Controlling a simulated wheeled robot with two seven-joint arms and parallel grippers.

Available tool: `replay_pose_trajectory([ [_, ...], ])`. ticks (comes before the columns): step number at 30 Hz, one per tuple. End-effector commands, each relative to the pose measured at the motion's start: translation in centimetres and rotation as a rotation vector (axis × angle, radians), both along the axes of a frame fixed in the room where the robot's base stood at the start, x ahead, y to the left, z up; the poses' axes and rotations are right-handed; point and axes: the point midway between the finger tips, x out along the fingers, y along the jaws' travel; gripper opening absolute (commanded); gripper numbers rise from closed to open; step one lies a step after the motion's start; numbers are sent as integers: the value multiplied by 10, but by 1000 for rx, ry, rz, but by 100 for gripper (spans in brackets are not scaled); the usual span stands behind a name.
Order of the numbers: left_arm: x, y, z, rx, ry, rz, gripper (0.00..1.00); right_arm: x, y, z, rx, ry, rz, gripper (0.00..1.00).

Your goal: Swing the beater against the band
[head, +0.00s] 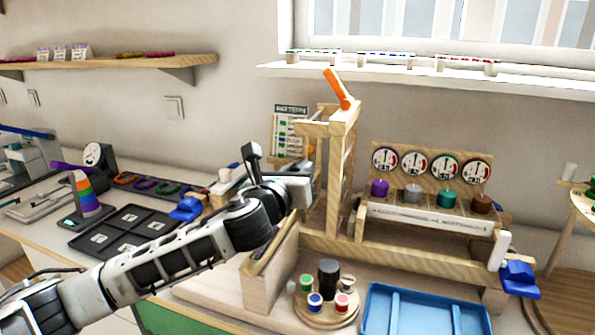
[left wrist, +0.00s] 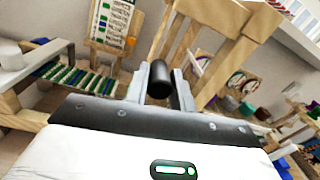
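The beater appears as a tall upright wooden frame (head: 341,165) with an orange piece (head: 338,88) at its top. My left gripper (head: 308,180) is at the left side of this frame, its fingertips mostly hidden in the head view. In the left wrist view a dark round handle (left wrist: 159,82) on a wooden bar sits between the two fingers, which appear to touch both its sides. A strip with blue and green rows (left wrist: 82,78), possibly the band, lies left of the fingers in that view. My right gripper is not in view.
A round stand of coloured spools (head: 326,312) and a blue tray (head: 425,312) are in front. A board with several dials (head: 432,163) stands behind right. A black compartment tray (head: 120,232) lies left. Blue clamps (head: 520,278) sit at the loom's edges.

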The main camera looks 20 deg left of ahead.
Motion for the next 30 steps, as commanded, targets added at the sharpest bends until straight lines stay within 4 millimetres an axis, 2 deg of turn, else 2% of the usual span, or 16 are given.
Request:
replay_pose_trajectory([
  [5,0,3,4,35,1,1,0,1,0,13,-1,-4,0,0],
  [10,0,14,8,165,-3,1,0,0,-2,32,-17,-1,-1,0],
  [15,1,20,6,252,-7,0,0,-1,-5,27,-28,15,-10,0],
  [24,1,23,3,266,-11,4,0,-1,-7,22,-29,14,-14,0],
  [25,1,23,3,266,-11,5,27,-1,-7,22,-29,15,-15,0],
  [27,1,23,3,265,-10,5,47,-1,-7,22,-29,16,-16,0],
  [30,1,22,3,263,-11,3,47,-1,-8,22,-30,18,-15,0],
])
